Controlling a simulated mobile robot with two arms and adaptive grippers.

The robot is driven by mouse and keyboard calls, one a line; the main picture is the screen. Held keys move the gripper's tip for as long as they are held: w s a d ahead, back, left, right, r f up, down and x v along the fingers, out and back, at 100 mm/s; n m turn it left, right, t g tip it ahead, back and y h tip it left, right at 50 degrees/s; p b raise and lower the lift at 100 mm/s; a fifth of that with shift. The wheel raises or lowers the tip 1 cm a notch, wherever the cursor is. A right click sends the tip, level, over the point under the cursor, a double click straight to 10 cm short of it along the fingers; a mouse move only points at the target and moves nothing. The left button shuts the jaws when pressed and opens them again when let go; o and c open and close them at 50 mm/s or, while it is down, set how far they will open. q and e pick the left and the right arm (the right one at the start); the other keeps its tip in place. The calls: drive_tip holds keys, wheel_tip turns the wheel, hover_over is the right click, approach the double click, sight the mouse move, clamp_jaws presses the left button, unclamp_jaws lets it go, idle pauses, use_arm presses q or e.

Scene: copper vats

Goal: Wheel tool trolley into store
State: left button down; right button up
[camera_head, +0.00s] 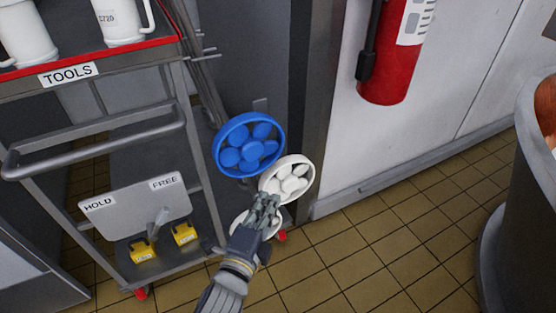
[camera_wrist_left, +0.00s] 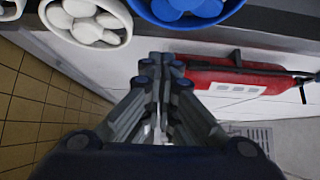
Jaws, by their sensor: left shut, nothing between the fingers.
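The tool trolley (camera_head: 185,150) is a grey metal frame on the left of the head view, with a "TOOLS" label and a push bar (camera_head: 95,145). Low on it is a grey plate (camera_head: 130,205) marked "HOLD" at left and "FREE" at right. A small grey lever (camera_head: 157,222) stands at the plate's lower edge; I cannot tell which mark it is set to. Red castors (camera_head: 140,294) show at the floor. My left gripper (camera_head: 266,203) is shut and empty, right of the trolley, overlapping the white round pieces. It also shows in the left wrist view (camera_wrist_left: 160,75). My right gripper is not in view.
A blue round piece (camera_head: 250,145) and a white one (camera_head: 289,180) hold several discs beside the trolley. White jugs (camera_head: 122,20) stand on top. Yellow blocks (camera_head: 143,250) are low down. A red extinguisher (camera_head: 395,60) hangs on the wall. A vat (camera_head: 525,200) stands right; tiled floor between is clear.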

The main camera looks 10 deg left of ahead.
use_arm(q)
drive_tip(key=b, duration=0.1)
approach(280, 147)
drive_tip(key=w+d, duration=0.2)
drive_tip(key=w, duration=0.1)
drive_tip(key=shift+w+a+f, duration=0.2)
drive_tip(key=shift+w+a, duration=0.3)
drive_tip(key=shift+w, duration=0.2)
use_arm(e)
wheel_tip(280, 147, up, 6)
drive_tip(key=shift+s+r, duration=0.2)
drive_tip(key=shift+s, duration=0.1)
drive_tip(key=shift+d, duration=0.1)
